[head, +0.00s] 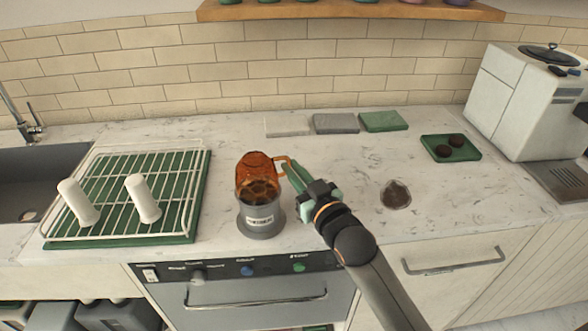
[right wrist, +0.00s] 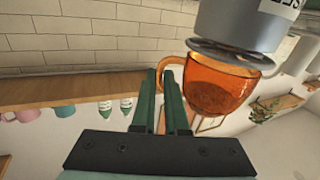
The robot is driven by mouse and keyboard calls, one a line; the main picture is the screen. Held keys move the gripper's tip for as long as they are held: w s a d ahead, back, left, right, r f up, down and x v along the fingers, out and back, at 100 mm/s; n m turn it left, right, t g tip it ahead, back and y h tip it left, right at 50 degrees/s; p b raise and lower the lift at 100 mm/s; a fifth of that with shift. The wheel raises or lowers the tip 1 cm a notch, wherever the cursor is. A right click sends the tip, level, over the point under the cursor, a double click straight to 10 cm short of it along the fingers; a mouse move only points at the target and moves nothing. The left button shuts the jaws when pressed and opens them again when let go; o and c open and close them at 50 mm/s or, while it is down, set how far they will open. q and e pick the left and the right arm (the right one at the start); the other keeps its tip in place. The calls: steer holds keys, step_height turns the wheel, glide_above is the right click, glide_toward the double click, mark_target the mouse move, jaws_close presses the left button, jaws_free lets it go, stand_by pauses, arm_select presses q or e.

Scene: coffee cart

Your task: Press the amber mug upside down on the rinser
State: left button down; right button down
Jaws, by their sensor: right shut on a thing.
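The amber mug (head: 256,166) is see-through orange and upside down, its mouth towards the top of the rinser. The rinser (head: 262,222) is a grey cylinder with a white label, standing at the counter's front. My right gripper (head: 291,170) is shut on the mug's handle, to the right of the mug. In the right wrist view, which is turned over, the mug (right wrist: 215,85) shows against the rinser's top disc, with the rinser (right wrist: 240,25) above it in the picture. I cannot tell whether the rim is pressed down or just above. My left gripper is not in view.
A wire rack (head: 110,222) with two white cylinders is on the left, beside the sink. Folded cloths (head: 336,123) lie at the back. A green tray (head: 438,156) with two dark pucks and a white machine (head: 515,100) are right.

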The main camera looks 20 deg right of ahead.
stand_by(0.3)
steer(key=shift+f+b, duration=0.4)
steer(key=shift+f, duration=0.6)
stand_by(1.8)
stand_by(1.4)
step_height(320, 180, up, 7)
steer(key=p, duration=0.4)
steer(key=shift+p, duration=0.35)
steer(key=shift+s, duration=0.1)
stand_by(0.5)
